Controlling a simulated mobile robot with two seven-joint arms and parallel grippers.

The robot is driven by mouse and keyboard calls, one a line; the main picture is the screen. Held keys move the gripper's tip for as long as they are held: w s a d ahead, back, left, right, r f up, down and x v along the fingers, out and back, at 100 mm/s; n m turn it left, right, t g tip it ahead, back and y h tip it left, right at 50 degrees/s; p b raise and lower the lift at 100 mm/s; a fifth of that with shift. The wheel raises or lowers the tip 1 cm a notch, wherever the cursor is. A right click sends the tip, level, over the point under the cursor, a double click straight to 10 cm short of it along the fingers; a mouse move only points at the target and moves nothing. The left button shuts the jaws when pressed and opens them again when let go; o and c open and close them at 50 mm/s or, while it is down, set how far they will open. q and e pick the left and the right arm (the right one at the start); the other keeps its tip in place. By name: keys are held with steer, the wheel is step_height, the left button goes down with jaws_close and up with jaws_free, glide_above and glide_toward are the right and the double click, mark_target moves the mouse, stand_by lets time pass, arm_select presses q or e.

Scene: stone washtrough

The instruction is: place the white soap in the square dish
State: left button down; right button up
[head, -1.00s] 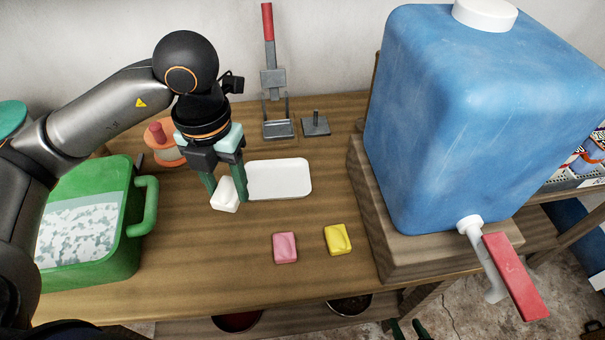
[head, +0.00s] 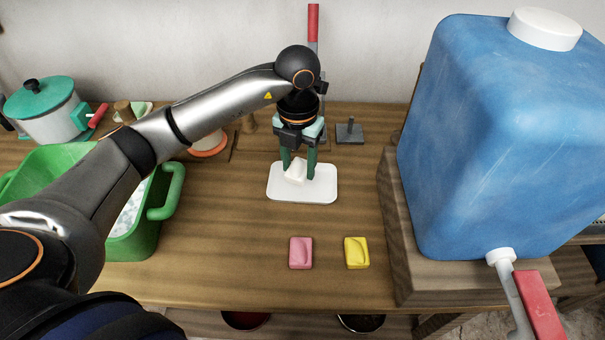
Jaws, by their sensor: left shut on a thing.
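The white soap (head: 295,172) is between the fingers of my left gripper (head: 298,174), which is shut on it. The gripper points down over the white square dish (head: 318,192), which lies flat on the wooden table. The soap shows in front of the dish's back half; I cannot tell whether it touches the dish. The fingers hide part of the soap and of the dish's back edge. My right gripper is not in view.
A pink soap (head: 301,253) and a yellow soap (head: 357,252) lie in front of the dish. A green basin (head: 170,190) stands left. A large blue water container (head: 490,130) on a wooden stand (head: 420,270) blocks the right. A metal stand (head: 350,132) is behind.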

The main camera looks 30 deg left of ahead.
mark_target(302, 175)
arm_select(q)
steer(key=shift+w+f, duration=0.75)
steer(key=shift+f, duration=0.1)
steer(key=shift+w+f, duration=0.1)
steer(key=shift+f, duration=1.55)
steer(key=shift+f, duration=0.15)
steer(key=shift+c, duration=1.5)
jaws_free()
step_height(302, 175, up, 12)
steer(key=shift+r, duration=0.2)
